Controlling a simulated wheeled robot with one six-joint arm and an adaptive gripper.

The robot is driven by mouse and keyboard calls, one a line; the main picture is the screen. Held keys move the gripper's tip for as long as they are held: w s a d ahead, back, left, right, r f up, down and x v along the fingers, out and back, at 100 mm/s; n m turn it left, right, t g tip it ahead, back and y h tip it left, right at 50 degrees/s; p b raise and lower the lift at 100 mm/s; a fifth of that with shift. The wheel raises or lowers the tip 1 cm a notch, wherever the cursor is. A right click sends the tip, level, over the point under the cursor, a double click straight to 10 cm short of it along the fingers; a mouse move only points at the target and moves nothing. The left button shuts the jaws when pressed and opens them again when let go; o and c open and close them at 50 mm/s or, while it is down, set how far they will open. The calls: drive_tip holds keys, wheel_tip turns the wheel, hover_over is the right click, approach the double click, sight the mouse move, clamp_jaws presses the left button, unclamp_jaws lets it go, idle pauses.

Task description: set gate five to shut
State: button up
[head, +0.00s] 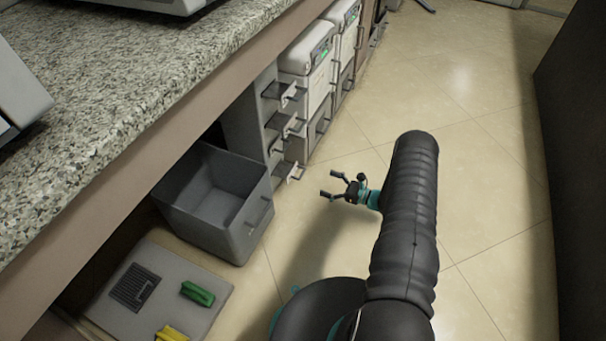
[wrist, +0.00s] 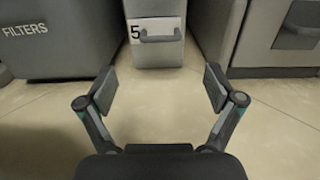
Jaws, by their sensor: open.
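Gate five (wrist: 168,40) is a pale plate marked 5 with a grey bar handle (wrist: 160,37), low on a narrow grey rack in the wrist view. In the head view the rack (head: 243,122) has several handled plates jutting from its side; the lowest (head: 295,172) appears to be gate five. How far it stands open I cannot tell. My gripper (head: 328,183) is open and empty, a short way right of and below that plate. In the wrist view my gripper (wrist: 160,87) has its fingers spread wide, short of the handle and apart from it.
A grey bin (head: 235,232) marked FILTERS stands left of the rack. Grey cabinets with drawers (head: 318,125) stand beyond the rack. A board (head: 205,275) holding a green and a yellow item lies at lower left. A granite counter (head: 130,95) overhangs. Tiled floor (head: 480,150) is open at right.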

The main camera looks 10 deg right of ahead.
sight(302, 173)
drive_tip(key=x, duration=1)
drive_tip(key=shift+w+a, duration=0.15)
drive_tip(key=shift+a, duration=0.15)
